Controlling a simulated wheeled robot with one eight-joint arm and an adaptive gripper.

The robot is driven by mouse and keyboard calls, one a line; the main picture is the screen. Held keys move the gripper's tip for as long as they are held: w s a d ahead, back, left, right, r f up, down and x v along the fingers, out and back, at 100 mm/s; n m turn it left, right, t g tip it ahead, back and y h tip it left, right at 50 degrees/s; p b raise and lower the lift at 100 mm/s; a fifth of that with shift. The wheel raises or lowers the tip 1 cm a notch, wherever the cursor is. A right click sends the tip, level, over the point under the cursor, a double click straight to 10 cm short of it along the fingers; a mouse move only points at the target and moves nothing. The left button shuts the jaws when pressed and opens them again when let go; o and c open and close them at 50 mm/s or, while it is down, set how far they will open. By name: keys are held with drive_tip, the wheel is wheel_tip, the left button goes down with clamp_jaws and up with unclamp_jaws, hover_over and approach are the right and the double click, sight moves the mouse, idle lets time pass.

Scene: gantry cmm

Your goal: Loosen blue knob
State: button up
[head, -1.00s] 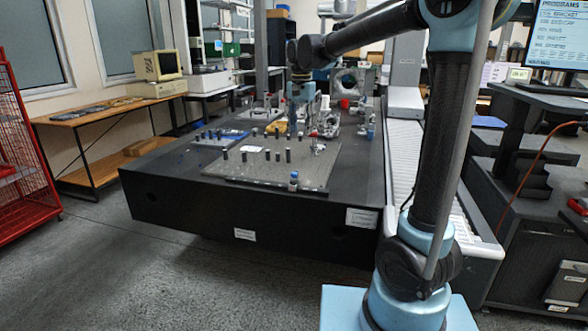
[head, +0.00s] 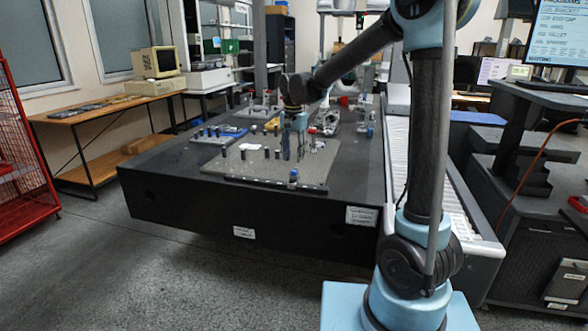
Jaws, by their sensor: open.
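A small knob with a blue top (head: 294,176) stands upright at the front edge of the grey fixture plate (head: 225,168). Another small blue-topped piece (head: 370,128) stands farther back, near the right edge of the black table; I cannot tell which of the two is the task's knob. My gripper (head: 293,157) points down over the plate, behind the front blue-topped knob in the picture and apart from it. Its fingers are apart with nothing seen between them. The exact gap between fingertips and plate is hard to judge.
Several black pegs (head: 243,154) stand on the plate, some close to my gripper. A white paper (head: 250,146) lies among them. A metal part (head: 327,122) sits behind to the right. The black table's (head: 200,208) front strip is clear.

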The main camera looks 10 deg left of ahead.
sight(294, 170)
drive_tip(key=shift+f, duration=2.95)
drive_tip(key=shift+c, duration=0.5)
clamp_jaws()
